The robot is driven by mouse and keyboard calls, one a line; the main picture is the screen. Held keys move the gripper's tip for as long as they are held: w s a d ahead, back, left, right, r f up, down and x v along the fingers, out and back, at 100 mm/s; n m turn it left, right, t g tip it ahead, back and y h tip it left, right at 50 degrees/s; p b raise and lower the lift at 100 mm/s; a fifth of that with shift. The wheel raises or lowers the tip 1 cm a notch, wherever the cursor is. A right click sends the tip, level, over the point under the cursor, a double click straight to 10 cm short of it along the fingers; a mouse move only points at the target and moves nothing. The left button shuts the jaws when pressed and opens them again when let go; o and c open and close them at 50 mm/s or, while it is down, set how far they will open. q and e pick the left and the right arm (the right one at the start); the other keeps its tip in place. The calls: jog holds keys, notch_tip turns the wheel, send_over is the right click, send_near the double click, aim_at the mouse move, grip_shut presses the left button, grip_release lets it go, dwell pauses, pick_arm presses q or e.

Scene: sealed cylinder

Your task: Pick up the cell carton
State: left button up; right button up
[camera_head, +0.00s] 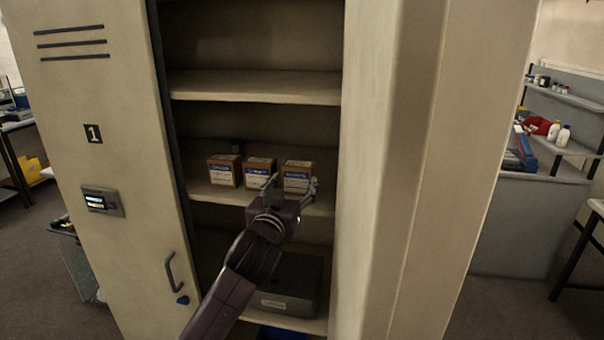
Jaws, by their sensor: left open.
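Three small brown cartons with white and blue labels stand in a row on the middle shelf of an open locker: a left carton (222,170), a middle carton (258,167) and a right carton (298,165). The labels are too small to read, so I cannot tell which is the cell carton. My left gripper (292,187) is open, with its fingers spread in front of the right carton. It hides the lower part of that carton and a little of the middle one. I cannot tell whether the fingers touch it. My right gripper is out of view.
The locker door (95,190), marked 1, stands open at left. The locker's right wall (400,170) is close to my gripper. An upper shelf (255,87) is above the cartons. A dark grey box (290,282) sits below. A workbench with bottles (558,133) is far right.

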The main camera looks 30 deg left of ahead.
aim_at(296, 175)
pick_arm(q)
jog(key=shift+w+a+r, duration=0.1)
jog(key=shift+w+r, duration=0.1)
jog(key=shift+r, duration=0.15)
jog(key=shift+r+p, duration=0.25)
jog(key=shift+p, duration=0.15)
jog(key=shift+p+x, duration=0.8)
jog(key=shift+x, duration=0.1)
jog(key=p+x, duration=0.1)
jog(key=x, duration=0.1)
jog(key=shift+w, duration=0.3)
jog(key=shift+w+f, duration=0.2)
jog(key=shift+w, duration=0.25)
jog(key=shift+a, duration=0.1)
jog(key=c, duration=1)
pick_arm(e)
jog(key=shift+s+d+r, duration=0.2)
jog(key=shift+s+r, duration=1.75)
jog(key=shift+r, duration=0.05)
